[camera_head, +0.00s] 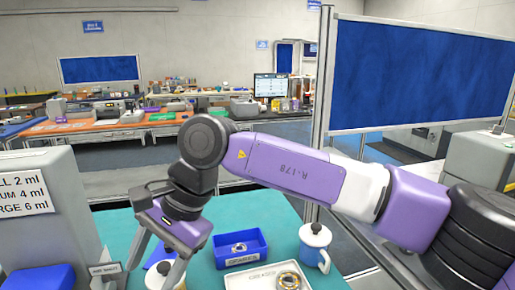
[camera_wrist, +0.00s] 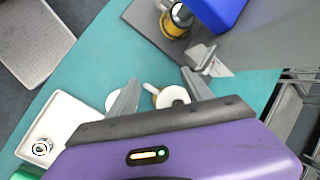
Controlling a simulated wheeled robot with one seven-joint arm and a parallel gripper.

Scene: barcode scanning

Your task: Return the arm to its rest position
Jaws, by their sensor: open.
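My purple-and-black gripper (camera_head: 151,274) hangs over the left part of the teal table (camera_head: 284,222) in the head view, at the end of my bent purple arm. Its fingers point down and are spread apart. In the wrist view the open fingers (camera_wrist: 160,77) show with nothing held between them. A white mug (camera_wrist: 172,97) shows beyond and between them, with a gap to the left finger. Another white round thing (camera_wrist: 112,99) is partly hidden by the left finger.
A white tray (camera_head: 243,281) with a ring-shaped item is in front. A grey box with a size label (camera_head: 60,190) stands left. A blue panel (camera_head: 420,75) stands behind my arm.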

